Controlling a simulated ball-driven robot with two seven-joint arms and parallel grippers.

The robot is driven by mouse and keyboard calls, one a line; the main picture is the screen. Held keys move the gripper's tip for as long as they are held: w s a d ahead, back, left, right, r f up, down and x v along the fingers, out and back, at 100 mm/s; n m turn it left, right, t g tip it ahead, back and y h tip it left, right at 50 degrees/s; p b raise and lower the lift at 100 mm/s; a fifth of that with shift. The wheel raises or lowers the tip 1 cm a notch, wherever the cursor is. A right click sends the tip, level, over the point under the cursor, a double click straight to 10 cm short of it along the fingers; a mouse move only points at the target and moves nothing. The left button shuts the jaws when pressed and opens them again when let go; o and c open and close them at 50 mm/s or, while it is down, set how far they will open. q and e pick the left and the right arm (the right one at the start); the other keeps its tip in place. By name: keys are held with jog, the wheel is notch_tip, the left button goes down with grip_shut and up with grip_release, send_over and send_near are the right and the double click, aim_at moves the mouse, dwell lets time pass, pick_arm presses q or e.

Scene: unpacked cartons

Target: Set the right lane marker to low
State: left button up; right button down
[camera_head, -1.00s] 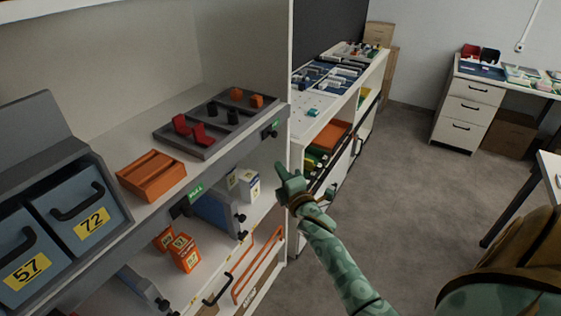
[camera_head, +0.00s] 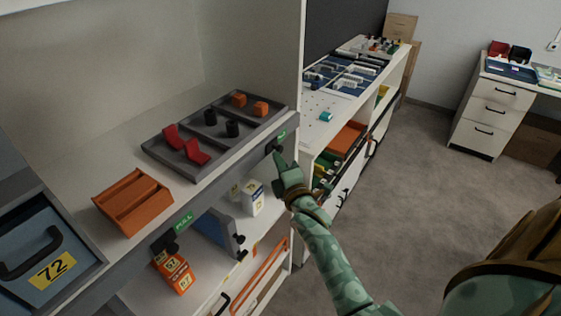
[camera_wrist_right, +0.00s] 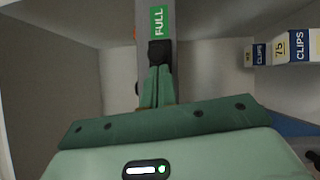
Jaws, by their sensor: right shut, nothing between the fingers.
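The right lane marker (camera_head: 281,138) is a green label with a black knob (camera_head: 271,149) on the grey front rail of the shelf. In the right wrist view the label (camera_wrist_right: 158,21) reads FULL, with the black knob (camera_wrist_right: 160,52) just below it. My right gripper (camera_head: 279,160) is shut and empty, its fingertips (camera_wrist_right: 157,73) at the knob. I cannot tell whether they touch it. A second green marker (camera_head: 183,221), reading FULL, is further left on the same rail. My left gripper is out of view.
A grey tray (camera_head: 160,152) with red, black and orange pieces and an orange divided tray (camera_head: 135,200) stand on the shelf. Below are orange boxes (camera_head: 176,274) and a white-blue box (camera_head: 253,197). A white upright panel (camera_head: 300,60) rises just right of the marker.

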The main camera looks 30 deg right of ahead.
jog(key=shift+d, duration=0.2)
jog(key=d, duration=0.1)
jog(key=w+d, duration=0.1)
jog(key=d, duration=0.1)
jog(key=w+d, duration=0.1)
jog(key=d, duration=0.1)
jog(key=shift+d+r, duration=0.1)
jog(key=shift+d, duration=0.1)
